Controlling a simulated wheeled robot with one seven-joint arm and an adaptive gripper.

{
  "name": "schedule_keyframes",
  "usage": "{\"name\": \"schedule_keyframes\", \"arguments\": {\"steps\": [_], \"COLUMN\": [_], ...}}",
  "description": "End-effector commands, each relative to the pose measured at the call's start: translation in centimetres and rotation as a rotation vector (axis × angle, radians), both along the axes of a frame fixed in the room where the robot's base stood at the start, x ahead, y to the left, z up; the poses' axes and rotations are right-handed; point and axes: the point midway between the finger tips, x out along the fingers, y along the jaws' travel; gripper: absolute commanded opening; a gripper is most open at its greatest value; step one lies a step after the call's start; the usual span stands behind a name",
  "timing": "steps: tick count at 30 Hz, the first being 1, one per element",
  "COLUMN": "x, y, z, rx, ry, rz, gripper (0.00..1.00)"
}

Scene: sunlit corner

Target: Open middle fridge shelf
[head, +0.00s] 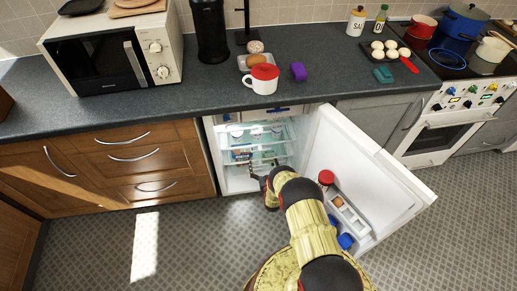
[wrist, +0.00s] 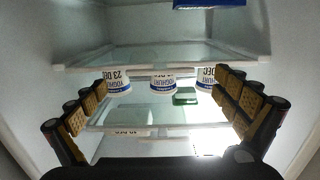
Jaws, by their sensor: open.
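The fridge (head: 209,150) stands under the counter with its white door (head: 360,160) swung open to the right. Glass shelves show inside it. In the wrist view an upper shelf (wrist: 160,60) spans the top, and a lower shelf (wrist: 150,127), with a pale front edge, lies between my fingers. My gripper (wrist: 165,108) is open and empty, with one finger at each side of the picture. In the head view my gripper (head: 258,178) is at the fridge opening, partly hidden by my arm. I cannot tell whether a finger touches a shelf.
Several yoghurt pots (wrist: 163,84) and a green item (wrist: 186,96) sit behind the shelf edges. A blue item (wrist: 208,3) is above. The door holds a red-lidded jar (head: 326,178) and an egg rack (head: 348,215). Wooden drawers (head: 145,165) flank the left; floor there is clear.

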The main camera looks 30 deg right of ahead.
Motion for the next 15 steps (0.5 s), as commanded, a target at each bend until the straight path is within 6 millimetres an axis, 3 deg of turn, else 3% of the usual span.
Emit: {"name": "schedule_keyframes", "arguments": {"steps": [5,15], "x": [0.8,5.4], "y": [-0.2,-1.5], "z": [1.3,1.0], "rx": [-0.014,-0.013], "ry": [-0.047,-0.044], "rz": [0.0,0.0], "gripper": [1.0,1.0]}}
